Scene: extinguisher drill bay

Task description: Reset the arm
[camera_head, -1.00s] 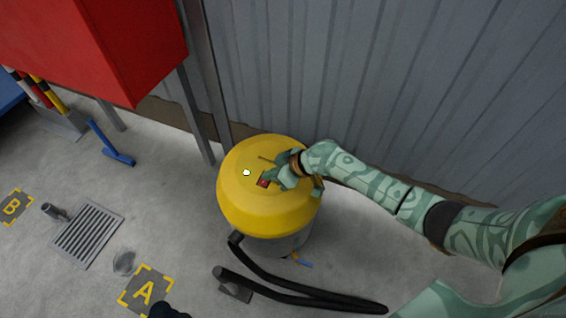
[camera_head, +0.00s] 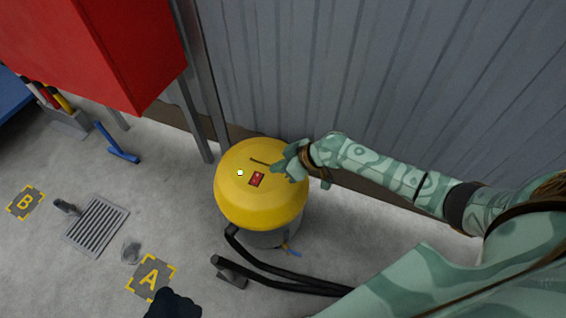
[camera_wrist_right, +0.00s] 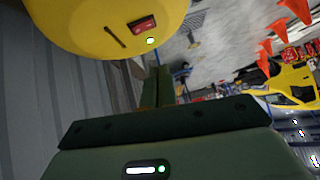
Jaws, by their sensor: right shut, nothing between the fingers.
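My right arm comes in from the right in the head view. Its green gripper (camera_head: 284,167) is shut and empty, over the right edge of the yellow vacuum lid (camera_head: 245,205). The lid carries a red switch (camera_head: 257,180), a dark slot and a small lit green-white spot. The gripper is to the right of the switch, apart from it. In the right wrist view, the yellow lid (camera_wrist_right: 85,35) and red switch (camera_wrist_right: 142,25) lie beyond the closed fingers (camera_wrist_right: 158,88). My left gripper does not show clearly; a dark shape at the bottom edge cannot be made out.
A black hose (camera_head: 285,278) lies on the floor before the vacuum. A red cabinet (camera_head: 95,45) on grey legs stands left, against the corrugated wall (camera_head: 400,80). Floor marks A (camera_head: 150,277) and B (camera_head: 25,202) and a drain grate (camera_head: 97,226) are at left. Orange cones (camera_wrist_right: 280,27) show in the wrist view.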

